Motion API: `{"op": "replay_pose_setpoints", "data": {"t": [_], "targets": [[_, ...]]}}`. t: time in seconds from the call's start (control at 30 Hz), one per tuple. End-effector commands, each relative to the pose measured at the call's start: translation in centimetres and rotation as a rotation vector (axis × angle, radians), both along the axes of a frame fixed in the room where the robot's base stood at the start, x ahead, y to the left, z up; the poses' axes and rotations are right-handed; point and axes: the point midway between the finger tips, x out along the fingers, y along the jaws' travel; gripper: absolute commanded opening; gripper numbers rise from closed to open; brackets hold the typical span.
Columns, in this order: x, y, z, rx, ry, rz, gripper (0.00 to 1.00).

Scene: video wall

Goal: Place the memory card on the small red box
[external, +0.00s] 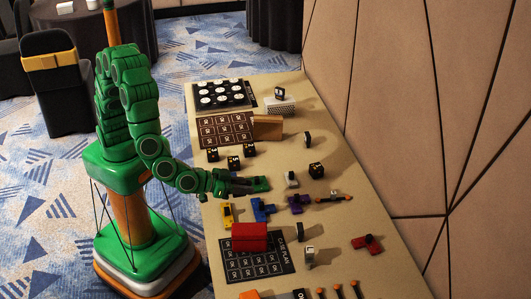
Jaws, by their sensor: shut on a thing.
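A pale piece (291,179) is close right of my gripper. Dark cubes (233,163) stand behind it. The wall borders the table's right side.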

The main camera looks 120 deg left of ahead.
Motion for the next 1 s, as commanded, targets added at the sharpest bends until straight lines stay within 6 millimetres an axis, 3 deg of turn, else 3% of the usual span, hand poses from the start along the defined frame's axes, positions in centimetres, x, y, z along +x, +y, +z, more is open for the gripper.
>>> {"op": "replay_pose_setpoints", "data": {"t": [0.2, 0.5, 0.73, 1.0], "targets": [[-4.4, -0.6, 1.2, -0.002, 0.001, 0.003, 0.0], [-8.5, -1.4, 2.2, -0.002, 0.001, -0.008, 0.0], [-8.7, -1.5, 2.1, 0.001, 0.0, -0.01, 0.0], [-5.7, -1.6, 0.8, 0.002, -0.001, -0.01, 0.0]]}}
